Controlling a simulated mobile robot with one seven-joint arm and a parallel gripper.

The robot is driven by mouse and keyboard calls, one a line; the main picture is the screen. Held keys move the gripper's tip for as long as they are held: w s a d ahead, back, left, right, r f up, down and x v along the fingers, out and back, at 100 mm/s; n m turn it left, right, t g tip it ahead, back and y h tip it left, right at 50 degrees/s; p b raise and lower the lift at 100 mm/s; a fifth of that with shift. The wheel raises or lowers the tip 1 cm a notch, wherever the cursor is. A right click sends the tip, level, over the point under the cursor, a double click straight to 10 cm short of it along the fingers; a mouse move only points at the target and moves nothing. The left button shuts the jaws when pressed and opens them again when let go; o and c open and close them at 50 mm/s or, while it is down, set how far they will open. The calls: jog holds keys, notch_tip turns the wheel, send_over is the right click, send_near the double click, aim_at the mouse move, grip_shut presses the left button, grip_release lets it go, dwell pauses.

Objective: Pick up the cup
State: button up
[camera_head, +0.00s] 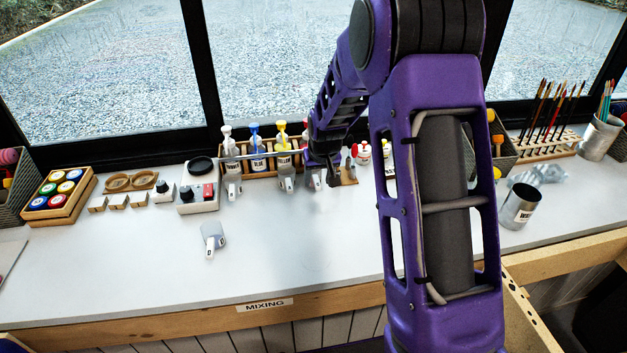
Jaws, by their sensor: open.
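A small pale grey cup (214,237) with a white handle tab stands alone on the white worktop, left of the middle. Similar small cups stand along the front of the bottle rack, one on the left (233,187) and one in the middle (287,178). Another (315,181) is close beside my gripper. My gripper (334,180) is at the back of the worktop, in front of the rack, to the right of and behind the lone cup. It is open; its fingers are small and dark here, and I cannot tell whether they touch anything.
The wooden rack (207,165) holds pump bottles. A small scale (198,197) and a box of coloured lids (61,193) are at left. A metal can (519,207) and brushes (552,112) are at right. The front worktop is clear; my arm hides its right-middle part.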

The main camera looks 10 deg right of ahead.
aim_at(317, 182)
jog(key=x, duration=0.4)
jog(key=shift+w, duration=0.2)
grip_shut()
